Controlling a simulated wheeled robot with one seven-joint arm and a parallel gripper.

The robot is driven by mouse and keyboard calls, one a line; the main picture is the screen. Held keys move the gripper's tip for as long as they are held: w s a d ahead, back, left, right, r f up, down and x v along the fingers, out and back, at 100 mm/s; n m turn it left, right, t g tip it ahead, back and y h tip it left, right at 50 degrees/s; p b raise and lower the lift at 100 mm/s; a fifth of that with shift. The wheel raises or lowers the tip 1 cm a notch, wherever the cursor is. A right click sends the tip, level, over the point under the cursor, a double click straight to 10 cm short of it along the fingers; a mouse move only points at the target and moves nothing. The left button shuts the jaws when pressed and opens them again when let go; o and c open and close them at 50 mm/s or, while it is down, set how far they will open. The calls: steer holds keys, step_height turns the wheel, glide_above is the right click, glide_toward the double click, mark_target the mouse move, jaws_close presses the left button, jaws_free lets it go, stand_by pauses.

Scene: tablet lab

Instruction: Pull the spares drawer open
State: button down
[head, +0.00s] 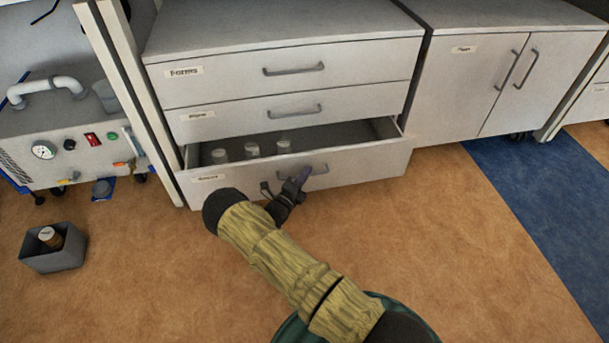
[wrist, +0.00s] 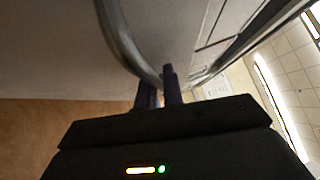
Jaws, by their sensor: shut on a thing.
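The bottom drawer (head: 365,163) of the grey three-drawer cabinet is pulled partway out, with a small label at its left that is too blurred to read surely. Several pale round-topped items (head: 252,149) stand inside it. My gripper (head: 304,174) is at this drawer's front, shut on its bar handle (head: 321,169). In the wrist view the handle (wrist: 118,40) curves down to my gripper's dark fingers (wrist: 160,90). The fingers and the arm hide part of the handle and the drawer's lower front.
The upper drawers, one labelled Forms (head: 225,76), are shut. A double-door cabinet (head: 480,85) stands to the right. A grey bin (head: 54,258) holding a brown item is on the floor at left, near a machine with a gauge (head: 43,150).

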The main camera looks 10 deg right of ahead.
steer(key=s+p, duration=0.8)
steer(key=s, duration=0.4)
steer(key=shift+s+f, duration=0.15)
steer(key=shift+s, duration=0.2)
steer(key=shift+a, duration=0.1)
